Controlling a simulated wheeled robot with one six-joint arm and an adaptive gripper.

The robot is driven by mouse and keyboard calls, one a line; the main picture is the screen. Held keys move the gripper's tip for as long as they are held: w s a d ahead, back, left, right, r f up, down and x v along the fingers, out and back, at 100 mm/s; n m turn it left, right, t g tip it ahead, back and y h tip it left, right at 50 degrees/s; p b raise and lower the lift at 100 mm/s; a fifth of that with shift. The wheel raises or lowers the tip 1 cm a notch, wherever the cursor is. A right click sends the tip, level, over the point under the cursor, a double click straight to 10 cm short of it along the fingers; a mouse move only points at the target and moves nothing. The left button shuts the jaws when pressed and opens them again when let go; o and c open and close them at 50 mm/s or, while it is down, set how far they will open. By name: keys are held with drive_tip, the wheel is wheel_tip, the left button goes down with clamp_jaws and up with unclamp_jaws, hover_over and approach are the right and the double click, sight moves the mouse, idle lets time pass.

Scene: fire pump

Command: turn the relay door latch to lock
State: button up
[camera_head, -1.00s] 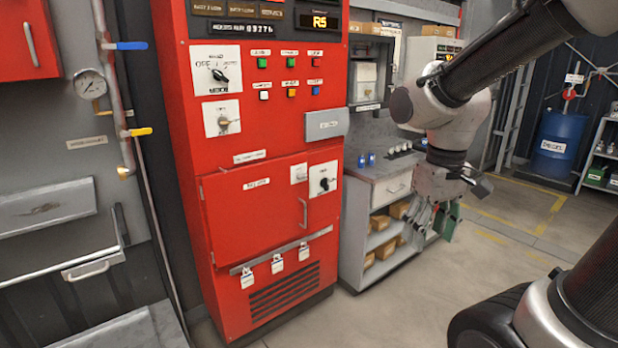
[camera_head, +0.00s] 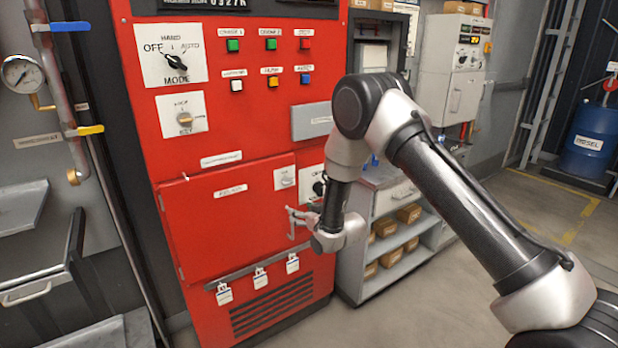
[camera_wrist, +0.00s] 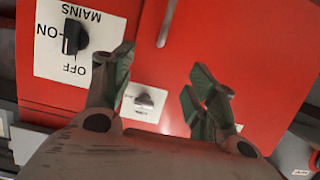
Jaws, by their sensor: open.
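The relay door (camera_head: 235,220) is a red panel that looks shut in the cabinet front. Its latch is a small grey knob on a white plate (camera_head: 285,178) at the door's upper right. In the wrist view, which looks upside down, the latch knob (camera_wrist: 145,101) lies roughly crosswise and shows between my fingers. My gripper (camera_wrist: 164,72) is open and empty, with its fingers apart in front of the cabinet. In the head view my gripper (camera_head: 293,216) is by the door's right edge, below the latch. I see no contact with the latch.
The black mains switch (camera_wrist: 72,38) on its white plate sits beside the latch, close to one finger. The door's bar handle (camera_wrist: 166,24) is also close. Tags hang from a rail (camera_head: 260,264) below the door. A grey shelf unit (camera_head: 400,245) stands to the right.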

sight(289, 182)
wheel_tip(289, 182, up, 7)
drive_tip(key=w+t+y, duration=0.2)
drive_tip(key=t, duration=0.1)
drive_tip(key=x, duration=0.7)
drive_tip(key=shift+a, duration=0.45)
drive_tip(key=c, duration=1)
